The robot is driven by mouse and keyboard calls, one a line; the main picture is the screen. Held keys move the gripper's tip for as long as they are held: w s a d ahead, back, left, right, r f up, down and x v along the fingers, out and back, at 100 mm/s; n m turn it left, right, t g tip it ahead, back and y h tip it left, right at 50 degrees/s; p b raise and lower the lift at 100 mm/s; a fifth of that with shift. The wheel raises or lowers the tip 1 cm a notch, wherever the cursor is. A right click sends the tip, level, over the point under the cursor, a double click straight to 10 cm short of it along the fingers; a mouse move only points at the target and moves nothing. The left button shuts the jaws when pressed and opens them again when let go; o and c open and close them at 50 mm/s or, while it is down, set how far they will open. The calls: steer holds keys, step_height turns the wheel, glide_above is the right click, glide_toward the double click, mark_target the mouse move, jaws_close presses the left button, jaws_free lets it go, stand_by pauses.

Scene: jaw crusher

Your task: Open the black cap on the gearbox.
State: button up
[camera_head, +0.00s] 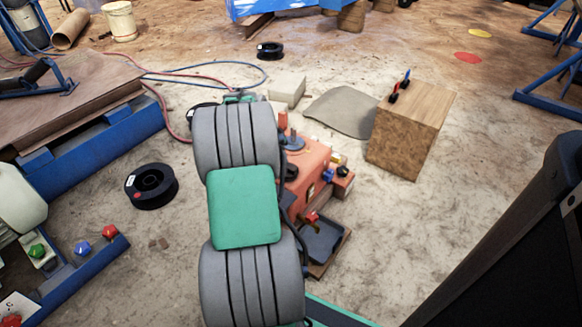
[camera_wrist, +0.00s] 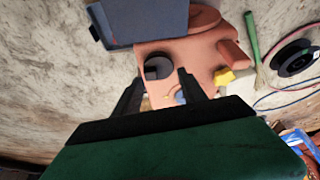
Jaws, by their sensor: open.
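The salmon-red gearbox (camera_head: 308,165) stands on the sandy floor, partly hidden behind my arm in the head view. In the wrist view its top face (camera_wrist: 197,54) lies under my gripper. A round black cap (camera_wrist: 158,67) shows on this face, between the tips of my gripper (camera_wrist: 158,76). The two fingers are apart with the cap framed between them. I cannot tell whether they touch it or how far above it they are. My gripper is hidden by my arm in the head view.
A dark tray (camera_head: 322,241) sits at the gearbox's near side. A yellow part (camera_wrist: 224,77) and a green bar (camera_wrist: 252,40) lie close by in the wrist view. A wooden block (camera_head: 410,128) stands to the right. Black spools (camera_head: 151,186) and hoses lie on the floor.

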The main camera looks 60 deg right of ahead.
mark_target(293, 168)
steer(key=shift+m+g, duration=0.3)
steer(key=shift+m, duration=0.3)
steer(key=s+d+f+b, duration=0.1)
steer(key=d+f, duration=0.1)
steer(key=s+d+f+b, duration=0.1)
steer(key=d+f, duration=0.1)
steer(key=f, duration=0.1)
steer(key=s+d+f+b, duration=0.1)
steer(key=d+f, duration=0.1)
steer(key=f, duration=0.1)
steer(key=shift+s+f+b, duration=0.15)
steer(key=shift+f+b, duration=0.05)
steer(key=shift+b, duration=0.2)
steer(key=shift+c, duration=0.4)
jaws_close()
steer(key=shift+d, duration=0.1)
